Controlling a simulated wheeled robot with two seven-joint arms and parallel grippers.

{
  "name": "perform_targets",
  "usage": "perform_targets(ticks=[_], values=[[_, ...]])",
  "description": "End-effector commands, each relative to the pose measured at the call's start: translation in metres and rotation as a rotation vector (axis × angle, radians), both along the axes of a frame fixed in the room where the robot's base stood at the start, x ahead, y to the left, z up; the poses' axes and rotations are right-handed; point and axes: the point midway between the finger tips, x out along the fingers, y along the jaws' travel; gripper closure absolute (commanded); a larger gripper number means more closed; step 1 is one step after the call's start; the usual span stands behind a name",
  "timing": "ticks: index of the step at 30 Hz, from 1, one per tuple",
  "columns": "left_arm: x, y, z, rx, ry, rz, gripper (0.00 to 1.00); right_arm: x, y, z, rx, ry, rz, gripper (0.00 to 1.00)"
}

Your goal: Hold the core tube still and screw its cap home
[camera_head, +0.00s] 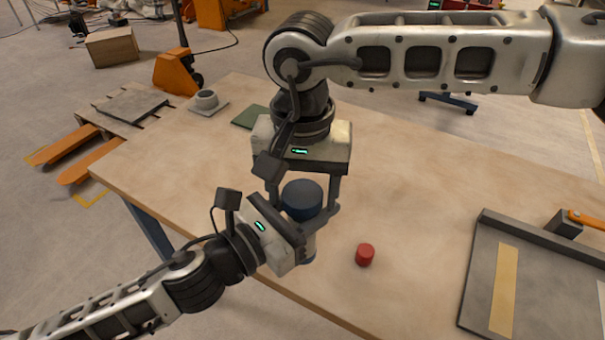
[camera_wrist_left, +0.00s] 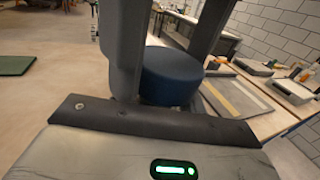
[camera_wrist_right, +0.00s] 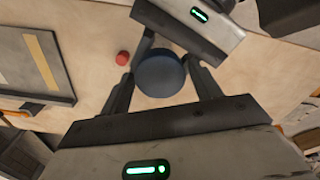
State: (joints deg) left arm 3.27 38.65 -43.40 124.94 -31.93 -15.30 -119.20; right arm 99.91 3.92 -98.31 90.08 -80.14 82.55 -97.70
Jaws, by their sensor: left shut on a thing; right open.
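The core tube (camera_head: 308,247) stands upright near the table's front edge, mostly hidden by my grippers. Its dark blue cap (camera_head: 302,198) sits on top; it also shows in the left wrist view (camera_wrist_left: 170,76) and from above in the right wrist view (camera_wrist_right: 160,75). I cannot tell how far the cap is screwed down. My left gripper (camera_head: 318,222) comes in from the left, low, and is shut on the tube below the cap. My right gripper (camera_head: 305,198) points down from above, open, with one finger on each side of the cap.
A small red cylinder (camera_head: 365,254) stands on the table (camera_head: 400,200) right of the tube. A grey tray (camera_head: 480,270) with a tan strip lies at the right. The table between is clear.

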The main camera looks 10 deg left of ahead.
Motion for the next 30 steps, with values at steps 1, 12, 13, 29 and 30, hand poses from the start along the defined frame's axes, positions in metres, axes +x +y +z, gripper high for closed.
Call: perform_targets(ticks=[1,12,13,29,30], values=[[0.0000,-0.0001,0.0012,-0.001,-0.003,-0.001,1.00,-0.0002,0.0001,-0.0003,0.000,0.000,0.000,0.37],[0.0001,-0.0001,0.0011,-0.002,-0.002,0.000,1.00,-0.0001,0.0001,0.0002,0.000,0.000,0.000,0.76],[0.0001,-0.0001,0.0011,-0.002,-0.002,0.000,1.00,-0.0001,0.0001,0.0002,0.000,0.000,0.000,0.76],[0.0001,-0.0001,0.0008,-0.001,-0.002,0.000,1.00,-0.0002,-0.0001,-0.0003,0.001,-0.001,-0.845,0.77],[0.0001,-0.0001,0.0008,-0.001,-0.002,0.000,1.00,-0.0003,0.0000,-0.0004,0.001,0.000,-0.947,0.77]])
